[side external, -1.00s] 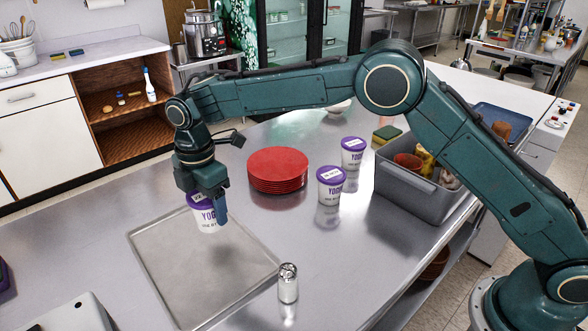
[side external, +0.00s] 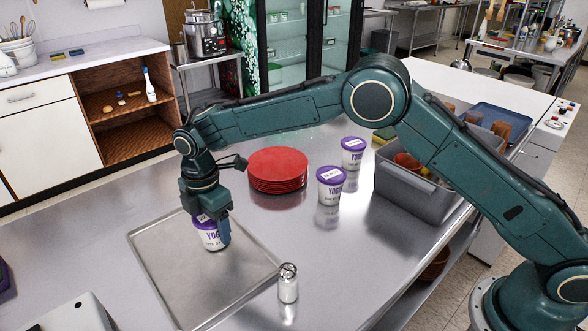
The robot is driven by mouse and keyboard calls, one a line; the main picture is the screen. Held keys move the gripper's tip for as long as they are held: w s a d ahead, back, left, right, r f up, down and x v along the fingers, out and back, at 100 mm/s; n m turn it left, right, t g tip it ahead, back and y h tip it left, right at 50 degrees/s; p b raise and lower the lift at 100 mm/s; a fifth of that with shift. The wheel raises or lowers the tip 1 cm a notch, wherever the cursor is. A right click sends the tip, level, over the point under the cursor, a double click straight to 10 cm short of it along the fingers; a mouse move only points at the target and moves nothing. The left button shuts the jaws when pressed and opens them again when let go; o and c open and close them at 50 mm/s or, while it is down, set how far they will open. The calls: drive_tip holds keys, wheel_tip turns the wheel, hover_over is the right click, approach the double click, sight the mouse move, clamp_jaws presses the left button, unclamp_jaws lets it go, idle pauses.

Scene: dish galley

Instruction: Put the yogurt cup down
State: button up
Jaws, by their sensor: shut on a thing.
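My gripper (side external: 211,231) points down and is shut on a yogurt cup (side external: 208,239), white with purple lettering and a purple lid. The cup is upright, over the far part of a flat metal tray (side external: 190,290). Its base is at or just above the tray; I cannot tell whether it touches. Part of the cup's lid is hidden by my gripper. Two more yogurt cups stand on the steel counter, one (side external: 330,185) nearer and one (side external: 353,153) farther back.
A stack of red plates (side external: 278,169) stands behind the tray. A metal shaker (side external: 288,283) stands by the tray's right edge. A grey bin (side external: 405,197) with several items is at the right, a sponge (side external: 386,134) behind it. The tray's near part is clear.

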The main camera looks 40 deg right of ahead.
drive_tip(key=shift+f, duration=0.15)
drive_tip(key=o, duration=1.1)
wheel_tip(320, 180, up, 12)
drive_tip(key=shift+f, duration=0.1)
drive_tip(key=shift+r, duration=0.25)
idle(0.4)
